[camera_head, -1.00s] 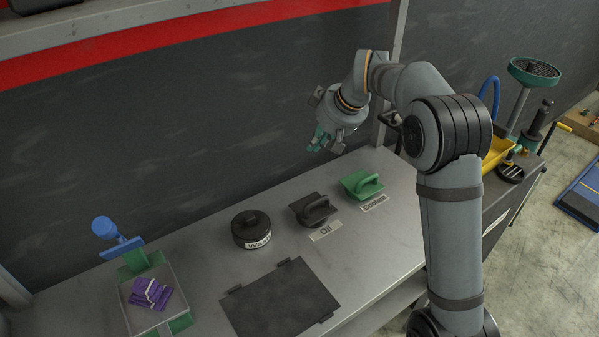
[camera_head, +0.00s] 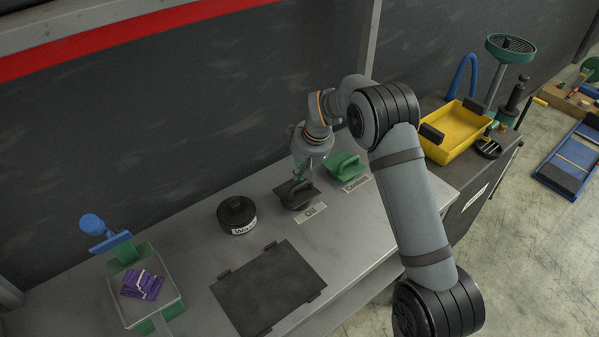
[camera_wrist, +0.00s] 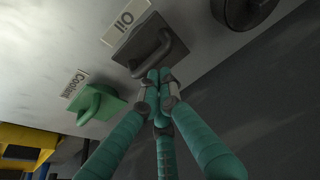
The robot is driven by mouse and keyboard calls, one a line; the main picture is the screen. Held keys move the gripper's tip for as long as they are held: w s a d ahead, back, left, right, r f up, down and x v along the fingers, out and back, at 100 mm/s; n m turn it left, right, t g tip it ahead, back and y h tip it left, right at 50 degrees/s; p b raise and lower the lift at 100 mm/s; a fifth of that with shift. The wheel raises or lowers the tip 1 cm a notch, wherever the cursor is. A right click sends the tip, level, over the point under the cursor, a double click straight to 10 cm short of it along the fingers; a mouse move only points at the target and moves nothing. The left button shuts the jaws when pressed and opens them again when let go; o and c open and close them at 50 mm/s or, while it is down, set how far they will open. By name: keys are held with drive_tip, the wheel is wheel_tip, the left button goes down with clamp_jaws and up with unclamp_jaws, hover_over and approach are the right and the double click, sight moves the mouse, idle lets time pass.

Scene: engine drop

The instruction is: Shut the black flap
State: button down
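The black flap (camera_head: 287,187) with its loop handle is on the grey bench behind the "Oil" label (camera_head: 311,213). It looks low over the bench, but I cannot tell whether it is fully flush. It also shows in the wrist view (camera_wrist: 139,46), handle towards my fingers. My gripper (camera_head: 297,176) is just above and behind the flap, pointing down. In the wrist view the teal fingers of my gripper (camera_wrist: 160,79) come together at the tips beside the handle, with nothing seen between them. I cannot tell whether they touch the flap.
A green flap (camera_head: 345,166) labelled "Coolant" is to the right. A round black cap (camera_head: 237,213) is to the left. A dark panel (camera_head: 268,287) lies in front. A tray with purple pieces (camera_head: 172,306) is at far left, a yellow bin (camera_head: 455,135) at right.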

sight(300, 185)
drive_tip(key=shift+f, duration=0.8)
drive_tip(key=b, duration=0.1)
drive_tip(key=f+b, duration=0.2)
drive_tip(key=shift+s+d+f, duration=0.1)
drive_tip(key=shift+s+d, duration=0.2)
drive_tip(key=shift+s, duration=0.05)
drive_tip(key=shift+r, duration=0.3)
drive_tip(key=shift+w+r, duration=0.1)
drive_tip(key=shift+r+p, duration=0.65)
drive_tip(key=shift+r, duration=0.2)
drive_tip(key=b+v, duration=0.1)
drive_tip(key=v, duration=1.2)
drive_tip(key=shift+s+d+r, duration=0.15)
drive_tip(key=shift+s+d, duration=0.05)
drive_tip(key=shift+s, duration=0.1)
